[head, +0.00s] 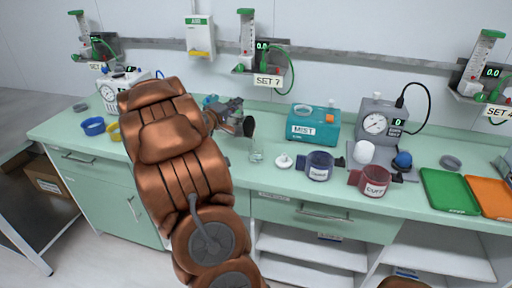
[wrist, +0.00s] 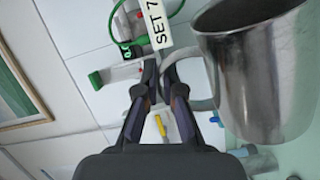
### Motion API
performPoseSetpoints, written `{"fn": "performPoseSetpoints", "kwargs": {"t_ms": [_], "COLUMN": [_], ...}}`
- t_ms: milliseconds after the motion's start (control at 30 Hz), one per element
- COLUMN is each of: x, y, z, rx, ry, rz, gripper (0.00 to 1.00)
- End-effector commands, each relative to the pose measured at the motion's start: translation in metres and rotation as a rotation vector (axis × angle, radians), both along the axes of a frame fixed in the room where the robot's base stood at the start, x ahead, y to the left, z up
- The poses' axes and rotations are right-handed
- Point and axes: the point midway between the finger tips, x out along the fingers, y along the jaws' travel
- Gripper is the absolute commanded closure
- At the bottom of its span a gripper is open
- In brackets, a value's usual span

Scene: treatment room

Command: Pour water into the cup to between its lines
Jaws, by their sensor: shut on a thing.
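My gripper (wrist: 160,78) is shut on the handle of a shiny metal jug (wrist: 262,85), which fills the right of the wrist view. In the head view the jug (head: 234,122) is held above the counter, its dark mouth turned to the right, so it looks tilted. A small clear cup (head: 256,156) stands on the counter below and slightly right of the jug's mouth. The cup's lines and any water in it are too small to tell. No stream of water shows. My arm hides part of the counter to the left.
On the counter (head: 268,185), a white lidded piece (head: 284,162), a blue cuff (head: 319,166) and a red cuff (head: 373,181) lie right of the cup. A teal MIST box (head: 313,127) and a grey gauge unit (head: 383,122) stand behind. A SET 7 wall flowmeter (head: 246,45) hangs above.

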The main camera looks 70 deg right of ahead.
Motion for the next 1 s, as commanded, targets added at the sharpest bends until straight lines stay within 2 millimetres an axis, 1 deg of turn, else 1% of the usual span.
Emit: {"fn": "performPoseSetpoints", "kwargs": {"t_ms": [1000], "x": [0.0001], "y": [0.0007], "z": [0.0028], "rx": [-0.007], "ry": [-0.028], "rz": [0.001], "gripper": [1.00]}}
